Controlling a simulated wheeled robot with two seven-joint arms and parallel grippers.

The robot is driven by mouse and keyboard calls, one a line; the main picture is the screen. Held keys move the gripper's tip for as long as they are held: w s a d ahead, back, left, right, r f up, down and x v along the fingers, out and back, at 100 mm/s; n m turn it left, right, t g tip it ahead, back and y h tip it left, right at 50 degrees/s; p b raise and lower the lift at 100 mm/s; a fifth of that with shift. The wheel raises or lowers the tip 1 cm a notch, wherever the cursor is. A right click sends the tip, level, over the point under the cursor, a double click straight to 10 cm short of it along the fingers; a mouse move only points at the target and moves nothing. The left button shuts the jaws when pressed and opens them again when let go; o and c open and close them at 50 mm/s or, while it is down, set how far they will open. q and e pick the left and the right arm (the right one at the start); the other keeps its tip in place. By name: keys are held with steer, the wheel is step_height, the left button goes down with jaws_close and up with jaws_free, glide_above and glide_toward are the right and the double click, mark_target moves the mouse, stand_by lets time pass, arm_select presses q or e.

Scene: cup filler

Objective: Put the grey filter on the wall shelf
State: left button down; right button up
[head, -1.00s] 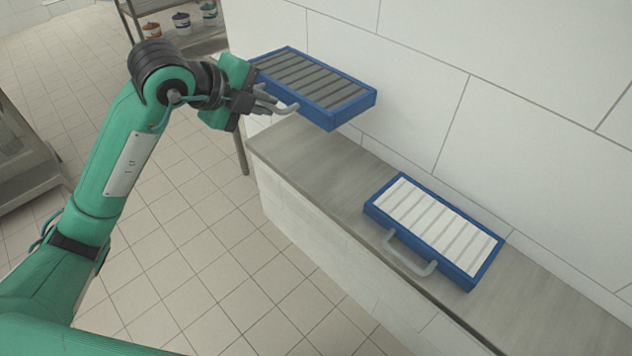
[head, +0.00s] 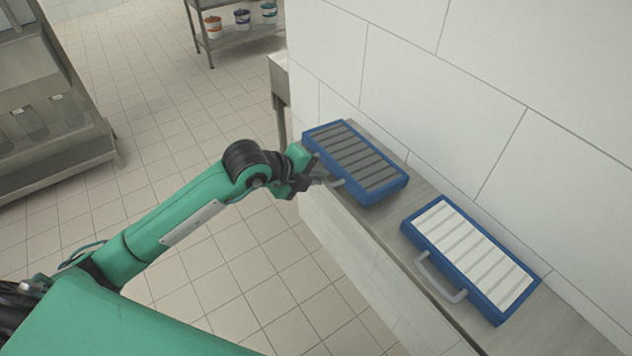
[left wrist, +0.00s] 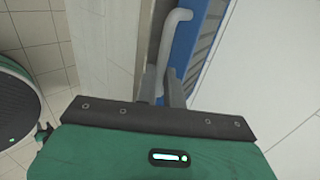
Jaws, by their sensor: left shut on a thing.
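The grey filter (head: 357,160), a blue frame with dark grey slats, is at the far end of the wall shelf (head: 421,193), low at its surface. I cannot tell whether it rests on the shelf or is just above it. My left gripper (head: 325,176) is shut on its handle, at the filter's left side. In the left wrist view the pale handle (left wrist: 163,62) runs up from between the fingers (left wrist: 162,92), with the blue frame (left wrist: 188,40) beside it. My right gripper is not in view.
A blue-framed filter with white slats (head: 470,255) lies nearer on the shelf, handle toward the open side. The white tiled wall (head: 480,90) bounds the shelf on the right. A metal rack with buckets (head: 235,30) stands at the back; a steel cabinet (head: 50,110) stands at the left.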

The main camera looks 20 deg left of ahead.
arm_select(q)
steer(key=shift+f, duration=1.4)
steer(key=c, duration=1.5)
jaws_free()
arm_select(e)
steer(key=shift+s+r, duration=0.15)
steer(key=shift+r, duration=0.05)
